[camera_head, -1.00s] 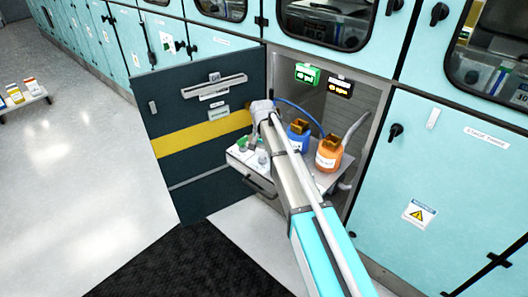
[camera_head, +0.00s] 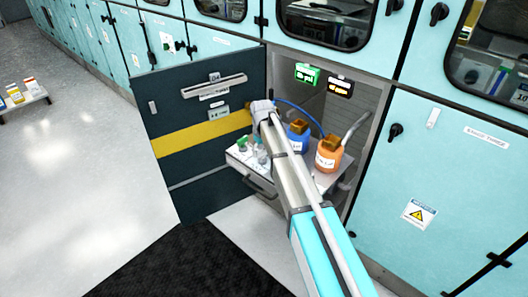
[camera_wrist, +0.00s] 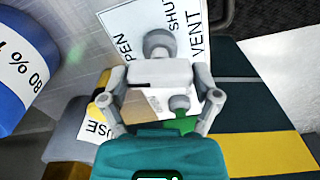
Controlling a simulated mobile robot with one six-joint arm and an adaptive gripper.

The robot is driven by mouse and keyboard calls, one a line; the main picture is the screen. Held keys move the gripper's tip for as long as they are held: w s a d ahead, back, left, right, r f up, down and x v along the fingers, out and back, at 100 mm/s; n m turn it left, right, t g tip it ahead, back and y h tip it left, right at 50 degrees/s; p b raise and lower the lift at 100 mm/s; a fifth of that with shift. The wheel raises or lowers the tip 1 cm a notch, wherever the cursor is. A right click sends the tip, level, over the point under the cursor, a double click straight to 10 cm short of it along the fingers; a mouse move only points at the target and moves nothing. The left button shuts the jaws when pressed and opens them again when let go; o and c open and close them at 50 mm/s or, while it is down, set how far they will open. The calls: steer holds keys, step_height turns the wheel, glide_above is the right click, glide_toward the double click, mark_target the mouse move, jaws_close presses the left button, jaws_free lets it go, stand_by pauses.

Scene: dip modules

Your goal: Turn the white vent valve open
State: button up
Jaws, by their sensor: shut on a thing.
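In the wrist view my gripper (camera_wrist: 160,76) is closed in front of the vent label (camera_wrist: 178,20), which reads OPEN, SHUT and VENT. The rounded pale knob of the white vent valve (camera_wrist: 159,43) shows just beyond the jaws, between OPEN and SHUT. The jaws are shut on the valve and hide most of it. Its exact turn angle cannot be told. In the head view my arm reaches down over the pull-out shelf (camera_head: 240,163), and the jaws and valve are too small and covered to make out.
A second knob with a green base (camera_wrist: 181,110) sits close beside my right finger. A blue bottle (camera_head: 298,137) and an orange bottle (camera_head: 329,153) stand on the shelf beside my arm. The open dark door (camera_head: 200,170) with a yellow stripe stands to the left.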

steer(key=shift+n, duration=1.3)
steer(key=o, duration=1)
steer(key=shift+c, duration=0.2)
steer(key=shift+r, duration=0.1)
